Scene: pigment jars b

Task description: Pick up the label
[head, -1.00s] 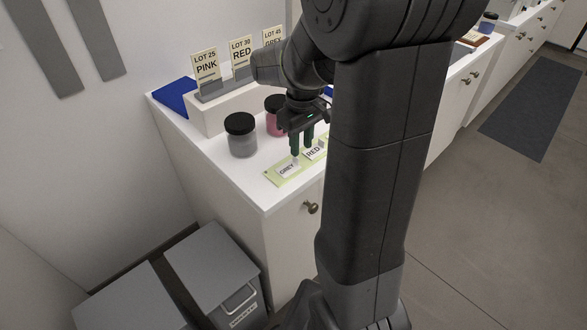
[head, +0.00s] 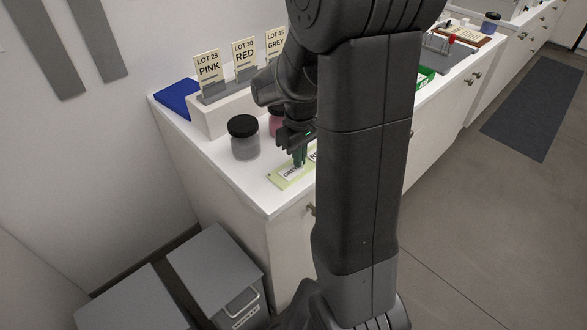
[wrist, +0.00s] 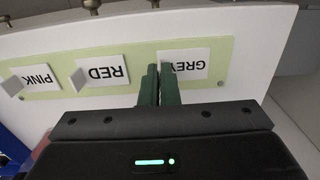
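A white GREY label (head: 290,174) lies on a pale green strip (head: 277,183) at the counter's front edge. In the wrist view the GREY label (wrist: 190,63) is upside down, its left end partly covered by my fingers. My gripper (head: 299,164) is over that label, pointing down. In the wrist view its green fingers (wrist: 160,78) are close together at the label's raised tab, which is mostly hidden between them. The RED label (wrist: 100,74) and PINK label (wrist: 36,79) lie on the same strip, each with a raised tab.
A grey jar (head: 244,138) with a black lid and a pink jar (head: 275,124) stand behind the strip. Signs (head: 208,68) for lots stand on a white block. Grey bins (head: 215,268) are on the floor. A green tray (head: 426,76) is further along.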

